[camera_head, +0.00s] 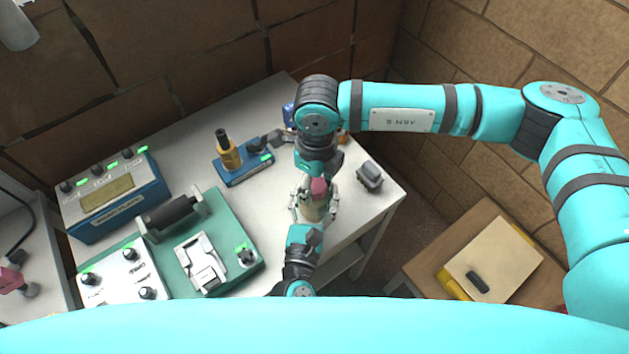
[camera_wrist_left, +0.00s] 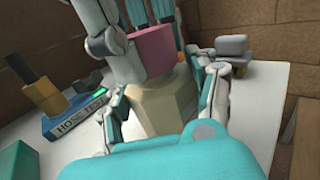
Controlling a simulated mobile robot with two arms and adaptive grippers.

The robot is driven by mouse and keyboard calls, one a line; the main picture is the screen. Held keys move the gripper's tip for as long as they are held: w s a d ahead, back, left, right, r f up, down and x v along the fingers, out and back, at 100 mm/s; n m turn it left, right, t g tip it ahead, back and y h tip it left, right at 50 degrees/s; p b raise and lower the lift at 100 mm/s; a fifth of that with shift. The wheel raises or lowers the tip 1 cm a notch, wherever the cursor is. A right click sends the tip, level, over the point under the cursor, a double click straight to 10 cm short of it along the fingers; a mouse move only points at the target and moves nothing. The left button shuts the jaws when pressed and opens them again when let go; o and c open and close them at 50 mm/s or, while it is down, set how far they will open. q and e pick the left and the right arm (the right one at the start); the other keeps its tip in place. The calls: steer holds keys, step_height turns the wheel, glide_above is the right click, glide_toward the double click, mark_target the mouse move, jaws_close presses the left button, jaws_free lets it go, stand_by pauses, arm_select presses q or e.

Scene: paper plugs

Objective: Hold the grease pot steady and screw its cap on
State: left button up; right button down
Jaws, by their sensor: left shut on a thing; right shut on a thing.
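The cream grease pot (camera_head: 312,213) stands upright near the right front of the white table. It shows large in the left wrist view (camera_wrist_left: 160,108). My left gripper (camera_head: 313,206) reaches it from the front and is shut around its sides, one finger on each side. The pink cap (camera_head: 319,186) is right above the pot's top; it also shows in the left wrist view (camera_wrist_left: 155,50). My right gripper (camera_head: 318,178) comes down from above and is shut on the cap. The cap looks close to or touching the pot; its threads are hidden.
A grey block-like part (camera_head: 369,176) lies to the right of the pot. A blue stand with a brass fitting (camera_head: 229,155), a green fixture (camera_head: 215,275) and a blue instrument box (camera_head: 112,196) stand to the left. A wooden side table (camera_head: 440,268) is at lower right.

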steer(key=shift+s+d+f, duration=0.1)
steer(key=shift+s+f, duration=0.15)
steer(key=shift+f, duration=0.6)
steer(key=c, duration=1.1)
jaws_free()
steer(key=o, duration=0.4)
steer(key=shift+w, duration=0.15)
steer(key=shift+d, duration=0.1)
steer(key=shift+r, duration=0.15)
steer(key=shift+r, duration=2.35)
steer(key=shift+c, duration=0.2)
